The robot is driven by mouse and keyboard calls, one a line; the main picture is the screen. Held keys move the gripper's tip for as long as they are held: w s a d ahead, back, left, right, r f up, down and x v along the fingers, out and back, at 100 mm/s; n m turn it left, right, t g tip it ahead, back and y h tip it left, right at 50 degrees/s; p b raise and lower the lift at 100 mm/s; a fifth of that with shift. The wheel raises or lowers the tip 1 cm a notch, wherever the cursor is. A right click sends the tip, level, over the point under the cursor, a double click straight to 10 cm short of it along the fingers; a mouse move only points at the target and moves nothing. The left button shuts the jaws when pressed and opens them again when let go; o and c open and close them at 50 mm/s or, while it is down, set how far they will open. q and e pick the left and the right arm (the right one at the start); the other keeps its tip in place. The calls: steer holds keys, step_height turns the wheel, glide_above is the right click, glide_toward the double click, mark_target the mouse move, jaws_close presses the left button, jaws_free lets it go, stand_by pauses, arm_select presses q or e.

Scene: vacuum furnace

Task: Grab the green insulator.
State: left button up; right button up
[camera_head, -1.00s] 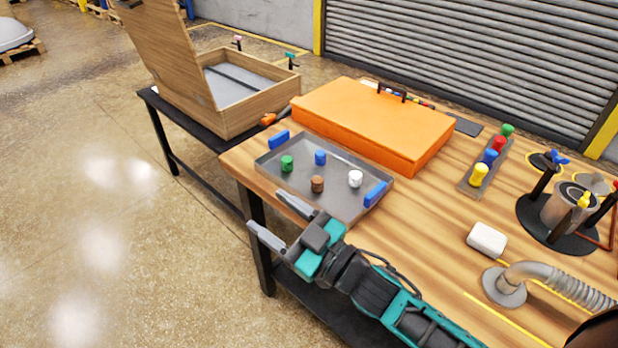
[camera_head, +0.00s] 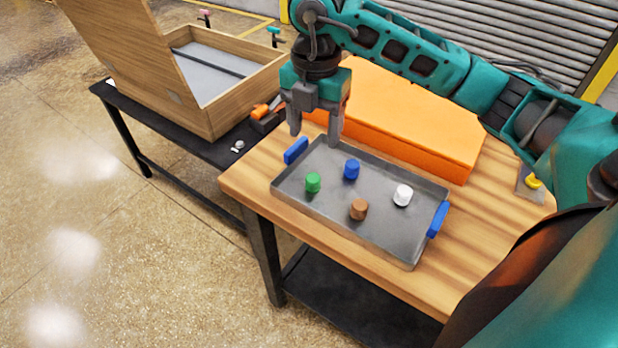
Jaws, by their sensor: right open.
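The green insulator (camera_head: 313,183) is a small green cylinder standing in the left part of a grey metal tray (camera_head: 390,238) with blue handles. A blue insulator (camera_head: 351,169), a brown one (camera_head: 358,209) and a white one (camera_head: 402,195) stand in the same tray. My right gripper (camera_head: 315,140) is open and empty, pointing down above the tray's far left edge. It is above and behind the green insulator in the picture, apart from it. My left gripper is not in view.
A large orange case (camera_head: 420,125) lies behind the tray on the wooden table (camera_head: 258,178). An open wooden box (camera_head: 225,100) stands on a dark table at the left. Tools (camera_head: 265,110) lie beside that box. My right arm hides much of the table's right side.

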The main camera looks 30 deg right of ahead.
mark_target(313, 177)
step_height(313, 177, down, 12)
steer(key=shift+s+a+f+b, duration=0.1)
steer(key=shift+a+f+b, duration=0.05)
steer(key=shift+b, duration=0.3)
steer(key=c, duration=1.1)
steer(key=shift+r, duration=0.2)
